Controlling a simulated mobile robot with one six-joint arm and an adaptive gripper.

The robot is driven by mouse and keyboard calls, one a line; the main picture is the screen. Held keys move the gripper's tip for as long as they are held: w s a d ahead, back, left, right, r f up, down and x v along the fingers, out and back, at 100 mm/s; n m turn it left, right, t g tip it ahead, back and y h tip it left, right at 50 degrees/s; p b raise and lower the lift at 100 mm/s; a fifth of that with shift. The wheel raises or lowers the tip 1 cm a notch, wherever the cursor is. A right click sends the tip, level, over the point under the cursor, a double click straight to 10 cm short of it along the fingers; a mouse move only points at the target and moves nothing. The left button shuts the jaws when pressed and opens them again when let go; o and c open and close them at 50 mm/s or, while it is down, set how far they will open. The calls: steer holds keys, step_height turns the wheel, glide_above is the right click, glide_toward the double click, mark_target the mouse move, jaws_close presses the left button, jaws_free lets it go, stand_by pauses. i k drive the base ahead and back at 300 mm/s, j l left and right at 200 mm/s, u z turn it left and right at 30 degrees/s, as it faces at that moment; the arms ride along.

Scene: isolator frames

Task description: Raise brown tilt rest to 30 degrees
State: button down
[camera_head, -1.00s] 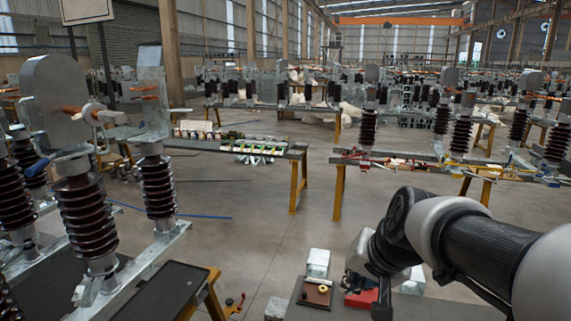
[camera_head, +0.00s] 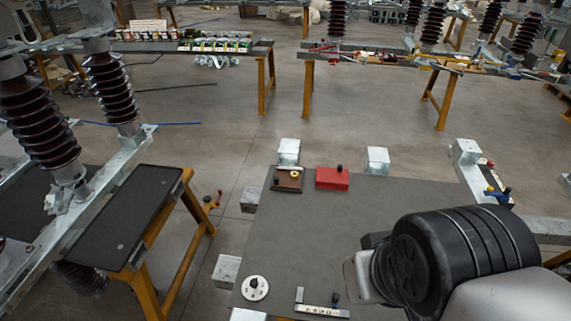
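The brown tilt rest (camera_head: 284,187) is a small brown board at the far left corner of the grey table. A pale strip runs along its far edge, and a yellow ring and a small dark knob are on it. It looks low and close to flat; I cannot read its angle. My arm comes in from the lower right over the table, to the right of and nearer than the rest, and apart from it. My gripper's fingers do not show; the wrist hides that area.
A red box (camera_head: 332,179) with a black knob sits close to the right of the rest. The grey table (camera_head: 340,235) is bare in its middle. A white disc (camera_head: 255,288) and a pale bracket (camera_head: 320,308) lie at its near left. Metal blocks (camera_head: 377,160) stand along its edges.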

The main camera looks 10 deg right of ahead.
mark_target(282, 180)
steer(key=k+j, duration=0.15)
steer(key=j, duration=0.25)
steer(key=k+j, duration=0.15)
steer(key=j, duration=0.25)
steer(key=k+j+z, duration=0.1)
steer(key=j, duration=0.3)
steer(key=i+j+z, duration=0.1)
steer(key=i+j, duration=0.4)
steer(key=j, duration=0.2)
steer(key=i+j+z, duration=0.15)
steer(key=i+j, duration=0.35)
steer(key=j, duration=0.25)
steer(key=i, duration=0.65)
steer(key=l+z, duration=0.05)
